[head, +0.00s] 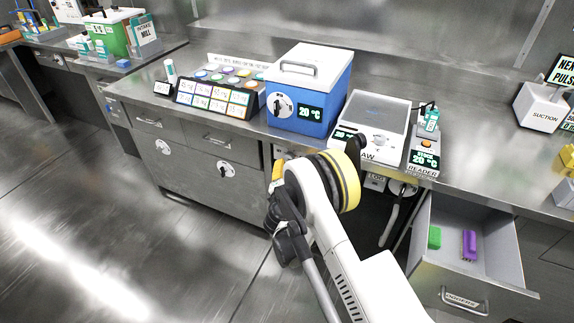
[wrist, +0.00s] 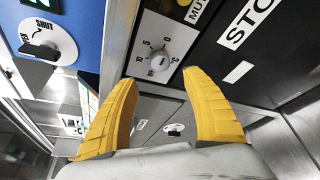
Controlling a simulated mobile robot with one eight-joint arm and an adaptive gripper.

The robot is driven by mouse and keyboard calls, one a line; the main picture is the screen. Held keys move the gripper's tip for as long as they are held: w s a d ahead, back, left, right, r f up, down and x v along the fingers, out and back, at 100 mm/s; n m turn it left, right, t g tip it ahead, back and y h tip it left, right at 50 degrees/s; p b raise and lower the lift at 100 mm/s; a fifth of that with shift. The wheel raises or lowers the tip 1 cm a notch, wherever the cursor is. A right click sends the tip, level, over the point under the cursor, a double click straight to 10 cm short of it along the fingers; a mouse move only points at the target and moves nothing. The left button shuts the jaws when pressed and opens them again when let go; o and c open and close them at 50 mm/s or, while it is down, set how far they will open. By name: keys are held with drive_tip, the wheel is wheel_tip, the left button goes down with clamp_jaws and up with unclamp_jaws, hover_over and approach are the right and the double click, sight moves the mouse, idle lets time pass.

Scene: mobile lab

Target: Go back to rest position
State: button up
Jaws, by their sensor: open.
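My gripper (wrist: 160,78) shows in the wrist view as two yellow fingers set wide apart, with nothing between them. In the head view my gripper (head: 277,170) is partly hidden by my arm; a yellow finger shows in front of the counter front, below the blue box. The wrist view looks past the fingers at a dial (wrist: 158,62) on a dark panel; whether the fingers touch anything there cannot be told.
A blue box (head: 318,88) reading 20 °C and a white-topped device (head: 375,118) stand on the steel counter (head: 480,165). An open drawer (head: 508,262) holds a green block (head: 434,237) and a purple block (head: 469,244) and juts out at right. The floor (head: 90,220) at left is clear.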

drive_tip(key=shift+v, duration=1)
drive_tip(key=w+d+r+m+g+h, duration=0.1)
drive_tip(key=d+r+m, duration=0.25)
drive_tip(key=r, duration=0.25)
drive_tip(key=d+r+m+g+h, duration=0.1)
drive_tip(key=d+r+m, duration=0.1)
drive_tip(key=d+r, duration=0.3)
drive_tip(key=s+d+r+m+g, duration=0.1)
drive_tip(key=s+d+r+m, duration=0.25)
drive_tip(key=r, duration=0.25)
drive_tip(key=s+d+r+m+g, duration=0.1)
drive_tip(key=s+d+r+m, duration=0.3)
drive_tip(key=r, duration=0.3)
drive_tip(key=s+d+r+m+g, duration=0.1)
drive_tip(key=s+d+r+m, duration=0.2)
drive_tip(key=s, duration=0.4)
drive_tip(key=s+d+r+m+g, duration=0.2)
drive_tip(key=s+d, duration=0.3)
drive_tip(key=s, duration=0.2)
drive_tip(key=s+d+f+m+g+y, duration=0.1)
drive_tip(key=s+m, duration=0.5)
drive_tip(key=s, duration=1.2)
drive_tip(key=shift+s+f+g+y, duration=0.15)
drive_tip(key=shift+f+g+y, duration=0.15)
drive_tip(key=shift+f+y, duration=0.3)
drive_tip(key=shift+d, duration=0.1)
drive_tip(key=shift+c, duration=0.2)
